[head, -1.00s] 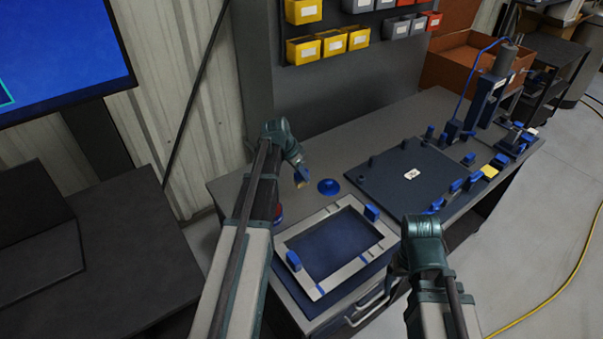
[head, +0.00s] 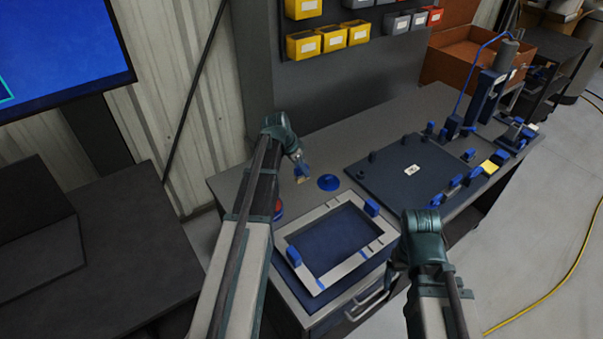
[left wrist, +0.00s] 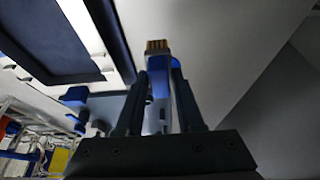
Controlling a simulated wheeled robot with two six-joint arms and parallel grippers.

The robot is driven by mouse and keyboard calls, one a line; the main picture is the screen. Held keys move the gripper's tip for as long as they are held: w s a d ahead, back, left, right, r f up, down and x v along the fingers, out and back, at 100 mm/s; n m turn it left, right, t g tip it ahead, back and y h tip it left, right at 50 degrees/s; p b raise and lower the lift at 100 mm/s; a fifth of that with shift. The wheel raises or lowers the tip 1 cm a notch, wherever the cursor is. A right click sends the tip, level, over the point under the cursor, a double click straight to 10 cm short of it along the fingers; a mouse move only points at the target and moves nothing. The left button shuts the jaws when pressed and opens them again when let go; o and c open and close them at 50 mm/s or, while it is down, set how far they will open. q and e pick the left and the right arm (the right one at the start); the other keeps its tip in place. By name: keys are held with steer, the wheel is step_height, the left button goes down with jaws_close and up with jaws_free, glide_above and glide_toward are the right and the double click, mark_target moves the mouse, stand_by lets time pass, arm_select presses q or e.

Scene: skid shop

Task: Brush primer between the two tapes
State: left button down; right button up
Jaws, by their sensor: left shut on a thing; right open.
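My left gripper (head: 299,168) is shut on a brush (left wrist: 157,47) with a blue handle and tan bristles. In the head view the brush hangs bristles down above the bench, behind the pale frame. The pale rectangular frame (head: 303,241) lies on the near left of the bench, with a dark blue opening. Blue tape (head: 320,284) crosses its near left corner, and another blue mark (head: 363,254) sits on its near rail. No primer is distinguishable on the rail. My right wrist is by the frame's right side; its gripper fingers are hidden.
A blue disc (head: 328,183) lies on the bench behind the frame. Blue blocks (head: 294,257) (head: 371,207) stand at two frame sides. A red and blue round thing (head: 278,209) is partly hidden by my left arm. A dark plate (head: 400,185) lies to the right.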

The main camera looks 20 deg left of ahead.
arm_select(q)
steer(key=s+a+r+p, duration=0.1)
steer(key=s+a, duration=0.6)
steer(key=s, duration=0.4)
steer(key=shift+w+d+f+b, duration=0.1)
steer(key=shift+w+f+b, duration=0.05)
steer(key=shift+f+b, duration=1.3)
steer(key=shift+w+d+f+b, duration=0.1)
steer(key=shift+f+b, duration=1.3)
steer(key=shift+b, duration=0.05)
steer(key=shift+f+b, duration=0.55)
step_height(320, 180, up, 7)
steer(key=p, duration=0.7)
stand_by(0.6)
